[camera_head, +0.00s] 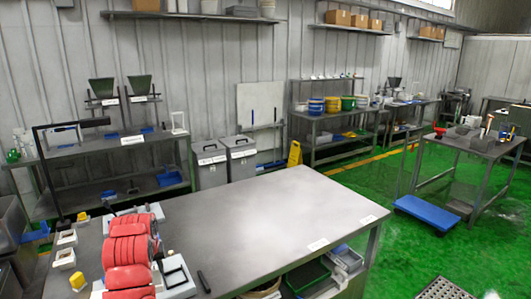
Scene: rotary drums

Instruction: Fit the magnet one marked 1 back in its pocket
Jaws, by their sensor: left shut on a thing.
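The rotary drum (127,250), with red ribbed segments, lies between light grey end supports at the front left of the large grey table. A grey block with a white square part (175,274) sits at its near right side. Small white blocks (67,239) stand left of the drum, and yellow pieces show there too (78,281). I cannot read a mark 1 on any piece, nor tell which is magnet one or where its pocket is. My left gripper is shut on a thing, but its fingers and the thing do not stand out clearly. My right gripper is not in view.
A short black rod (204,282) lies right of the drum. The grey table (270,215) is otherwise bare to the right. A black angled post (47,175) rises at the table's left. Grey bins (210,165) and a yellow floor sign (295,154) stand behind.

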